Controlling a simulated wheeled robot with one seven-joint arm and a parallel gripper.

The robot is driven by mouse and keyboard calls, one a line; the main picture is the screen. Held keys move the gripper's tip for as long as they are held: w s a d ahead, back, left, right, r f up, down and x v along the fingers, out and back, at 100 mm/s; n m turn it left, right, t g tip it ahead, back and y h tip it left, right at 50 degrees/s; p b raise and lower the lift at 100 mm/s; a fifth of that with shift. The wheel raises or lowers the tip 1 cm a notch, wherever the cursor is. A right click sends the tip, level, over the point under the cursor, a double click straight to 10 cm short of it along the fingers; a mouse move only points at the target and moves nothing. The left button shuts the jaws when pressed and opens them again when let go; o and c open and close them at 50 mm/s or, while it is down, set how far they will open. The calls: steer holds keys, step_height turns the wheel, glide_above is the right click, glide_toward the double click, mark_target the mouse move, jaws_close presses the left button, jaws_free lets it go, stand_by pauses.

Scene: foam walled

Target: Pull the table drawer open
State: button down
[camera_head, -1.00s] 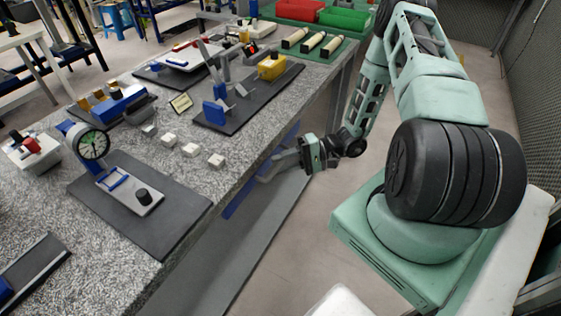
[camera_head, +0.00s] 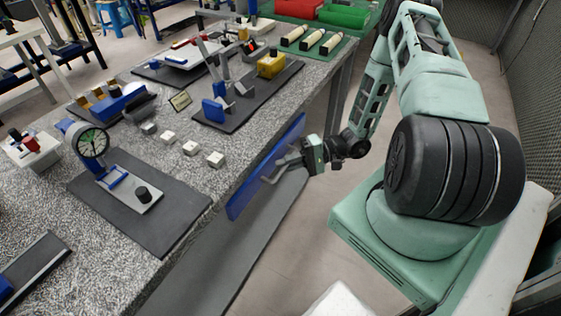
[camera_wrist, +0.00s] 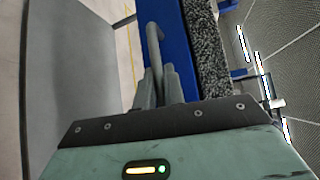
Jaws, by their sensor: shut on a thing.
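The table drawer has a blue front (camera_head: 240,197) under the speckled table top, and the front stands out past the table edge in the head view. The blue front also fills the upper middle of the wrist view (camera_wrist: 176,45). A grey bar handle (camera_wrist: 153,38) is fixed to the blue front. My gripper (camera_head: 284,162) is at the drawer front. In the wrist view its fingers (camera_wrist: 162,85) are shut around the handle. The inside of the drawer is hidden in both views.
The speckled table top (camera_head: 235,150) carries a dial gauge (camera_head: 92,142) on a dark mat, several small white blocks and other fixtures. A grey lower shelf (camera_head: 225,262) runs under the table.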

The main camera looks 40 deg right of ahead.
steer(key=s+d, duration=0.4)
steer(key=s, duration=0.7)
steer(key=s+d, duration=0.4)
steer(key=s, duration=0.6)
steer(key=shift+s+b, duration=0.35)
steer(key=c, duration=1.5)
jaws_free()
steer(key=b+v, duration=0.3)
steer(key=v, duration=1.4)
steer(key=shift+s, duration=0.15)
steer(key=shift+d, duration=0.1)
